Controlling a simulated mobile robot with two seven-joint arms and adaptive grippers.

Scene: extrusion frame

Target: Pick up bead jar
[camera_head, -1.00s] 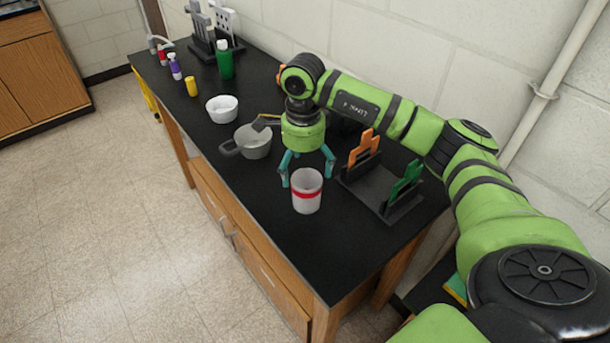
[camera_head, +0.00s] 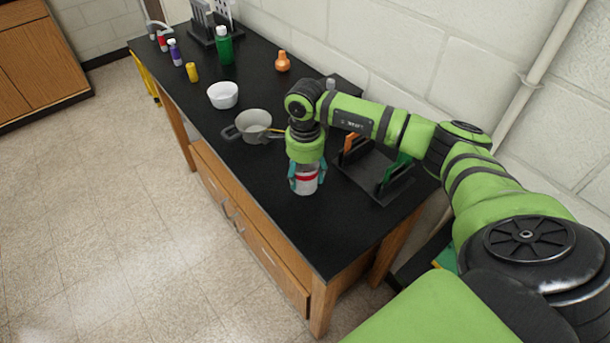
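The jar (camera_head: 306,186) is white with a red band and stands upright on the black tabletop. I take this to be the bead jar; its contents do not show. My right gripper (camera_head: 307,178) points down over it from above, with a teal finger on either side of the jar. The fingers look close against its sides, but I cannot tell whether they press on it. The gripper body hides the jar's top. My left gripper is not in view.
A grey pot (camera_head: 253,124) and white bowl (camera_head: 223,95) stand behind and left. A dark rack (camera_head: 378,185) stands close to the right. The tabletop (camera_head: 330,240) in front is clear.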

